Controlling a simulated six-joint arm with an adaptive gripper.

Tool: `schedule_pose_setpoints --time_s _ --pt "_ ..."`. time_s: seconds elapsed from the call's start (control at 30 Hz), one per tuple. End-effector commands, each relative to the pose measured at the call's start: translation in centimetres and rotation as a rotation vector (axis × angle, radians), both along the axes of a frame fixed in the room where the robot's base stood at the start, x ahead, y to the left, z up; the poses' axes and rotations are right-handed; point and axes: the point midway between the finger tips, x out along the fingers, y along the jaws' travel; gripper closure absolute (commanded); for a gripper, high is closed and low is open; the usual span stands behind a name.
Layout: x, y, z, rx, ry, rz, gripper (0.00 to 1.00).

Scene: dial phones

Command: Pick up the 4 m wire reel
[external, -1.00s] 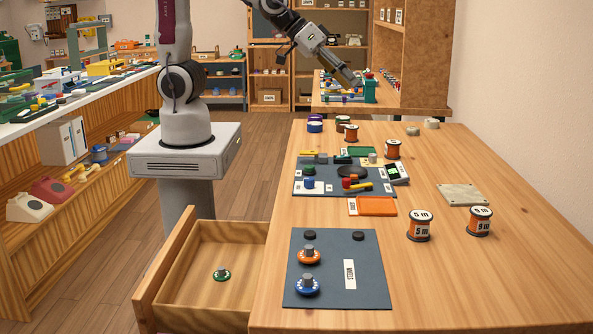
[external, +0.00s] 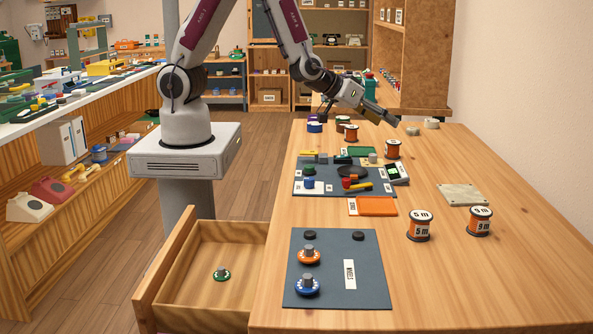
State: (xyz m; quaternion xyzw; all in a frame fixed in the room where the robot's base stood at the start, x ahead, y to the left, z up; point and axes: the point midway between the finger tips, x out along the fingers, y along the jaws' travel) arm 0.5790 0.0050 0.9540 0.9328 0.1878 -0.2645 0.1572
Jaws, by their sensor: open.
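One reel (external: 419,226) at the front right reads 5 m. The reel beside it (external: 479,222) has a number that I cannot read surely. Farther back are a reel (external: 392,149) on the right, a reel (external: 351,132) to its left and a reel (external: 342,124) partly hidden behind that one. I cannot read their labels, so I cannot tell which is the 4 m reel. My gripper (external: 388,116) is open and empty above the far part of the table, above and behind the right-hand far reel.
A dark mat (external: 305,184) with small parts, an orange tray (external: 376,206) and a second mat (external: 372,285) with two knobs lie on the left side. A stone-coloured plate (external: 462,194) lies on the right. A drawer (external: 190,310) stands open. The front right is clear.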

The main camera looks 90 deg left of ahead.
Motion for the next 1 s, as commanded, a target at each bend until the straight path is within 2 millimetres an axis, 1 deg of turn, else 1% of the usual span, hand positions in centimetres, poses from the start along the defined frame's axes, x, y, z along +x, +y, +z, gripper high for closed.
schedule_pose_setpoints --time_s 0.03,0.1,0.3,0.5,0.7,1.0 --pt "0.1 0.4 -0.9 0.017 0.0 0.017 0.45" --pt "0.2 1.0 -1.8 0.042 -0.009 0.043 0.45" --pt "0.2 2.9 -4.3 0.126 -0.034 0.116 0.45" --pt "-0.3 4.6 -6.2 0.213 -0.056 0.174 0.45" --pt "-0.8 5.5 -7.0 0.266 -0.07 0.205 0.45" --pt "-0.8 5.6 -7.1 0.275 -0.073 0.209 0.45"
